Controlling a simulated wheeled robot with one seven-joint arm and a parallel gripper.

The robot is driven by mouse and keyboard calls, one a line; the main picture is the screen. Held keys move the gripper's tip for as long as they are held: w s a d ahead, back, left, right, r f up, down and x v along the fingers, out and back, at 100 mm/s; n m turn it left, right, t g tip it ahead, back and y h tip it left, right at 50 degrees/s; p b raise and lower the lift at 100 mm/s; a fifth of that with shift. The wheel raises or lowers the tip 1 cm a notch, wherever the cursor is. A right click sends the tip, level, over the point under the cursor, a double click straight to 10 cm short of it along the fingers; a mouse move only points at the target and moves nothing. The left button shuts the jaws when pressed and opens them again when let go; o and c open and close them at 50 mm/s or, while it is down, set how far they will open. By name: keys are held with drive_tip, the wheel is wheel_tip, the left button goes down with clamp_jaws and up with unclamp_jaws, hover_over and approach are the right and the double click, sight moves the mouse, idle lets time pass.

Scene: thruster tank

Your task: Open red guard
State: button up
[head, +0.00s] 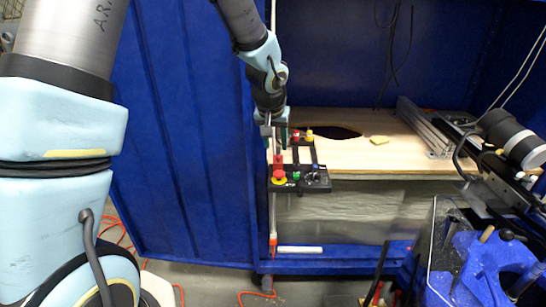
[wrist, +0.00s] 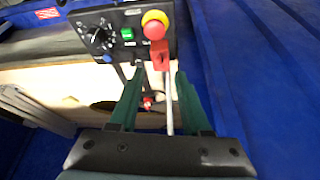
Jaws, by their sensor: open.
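The red guard (wrist: 160,55) is a small red block on the black control panel (wrist: 70,33), just below a red stop button on a yellow base (wrist: 155,25) in the wrist view. It also shows in the head view (head: 278,160), above the stop button (head: 279,179). My gripper (wrist: 160,74) is open, with its two green fingers pointing at the panel. The guard appears between and slightly beyond the fingertips; I cannot tell whether they touch it. In the head view my gripper (head: 276,137) is above the panel, and the arm hides part of it.
The panel also carries a black dial (wrist: 98,37) and a green button (wrist: 128,34). A pale rod (wrist: 170,105) shows between my fingers. A wooden board (head: 375,135) lies behind the panel. Blue walls (head: 180,130) stand to the left and behind.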

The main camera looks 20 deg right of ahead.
sight(278, 158)
drive_tip(key=x, duration=0.6)
drive_tip(key=shift+w+d+f, duration=0.1)
drive_tip(key=shift+d+f, duration=0.05)
drive_tip(key=shift+f, duration=0.2)
clamp_jaws()
idle(1.1)
